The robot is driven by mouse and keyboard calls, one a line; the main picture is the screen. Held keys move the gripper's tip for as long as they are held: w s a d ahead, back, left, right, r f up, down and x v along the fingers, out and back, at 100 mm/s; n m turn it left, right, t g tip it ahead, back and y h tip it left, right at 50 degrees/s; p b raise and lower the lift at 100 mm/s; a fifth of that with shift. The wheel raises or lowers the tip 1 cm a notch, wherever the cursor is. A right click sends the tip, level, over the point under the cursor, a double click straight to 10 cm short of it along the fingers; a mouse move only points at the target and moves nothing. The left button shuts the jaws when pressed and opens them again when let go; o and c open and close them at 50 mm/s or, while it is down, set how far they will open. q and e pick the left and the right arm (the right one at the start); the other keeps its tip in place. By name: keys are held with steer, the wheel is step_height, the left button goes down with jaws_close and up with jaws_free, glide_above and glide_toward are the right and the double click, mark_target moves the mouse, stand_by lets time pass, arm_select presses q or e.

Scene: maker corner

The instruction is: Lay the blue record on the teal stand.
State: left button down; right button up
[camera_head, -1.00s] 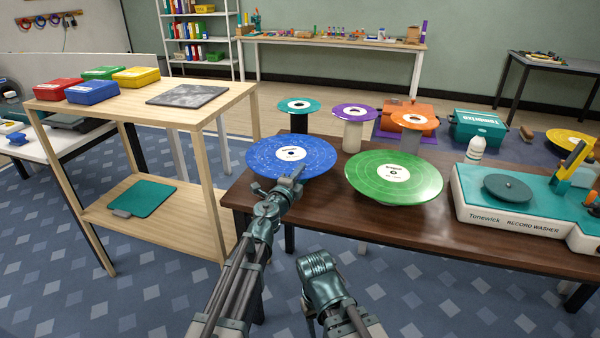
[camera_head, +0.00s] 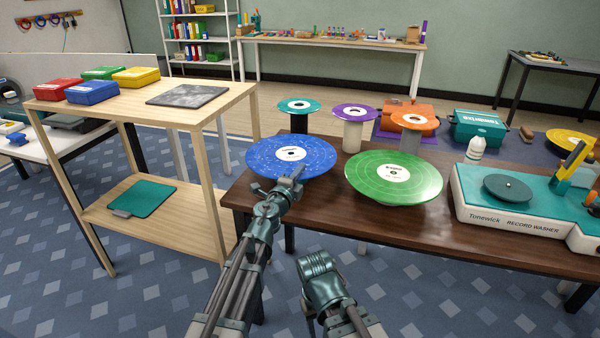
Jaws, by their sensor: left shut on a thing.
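The blue record (camera_head: 262,158), with a white label, is level at the left end of the brown table. My left gripper (camera_head: 290,183) is shut on its near rim. What lies under the record is hidden, and I cannot tell whether it rests on something. No stand is plainly teal. A small teal record (camera_head: 285,106) lies on a black stand (camera_head: 299,124) just behind the blue record. A flat teal mat (camera_head: 145,198) with a grey tab lies on the wooden rack's lower shelf. My right arm shows at bottom centre; its gripper does not show.
A green record (camera_head: 370,180) sits raised just right of the blue one. Small purple (camera_head: 338,112) and orange (camera_head: 400,120) records stand behind it. The record washer (camera_head: 500,222) fills the table's right side. The wooden rack (camera_head: 215,110) stands close at left.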

arm_select(q)
steer(key=shift+f+b, duration=0.6)
steer(key=c, duration=1.3)
jaws_free()
steer(key=shift+o, duration=0.2)
steer(key=shift+s, duration=0.1)
steer(key=v, duration=1)
steer(key=shift+s+a, duration=0.15)
steer(key=shift+s, duration=0.2)
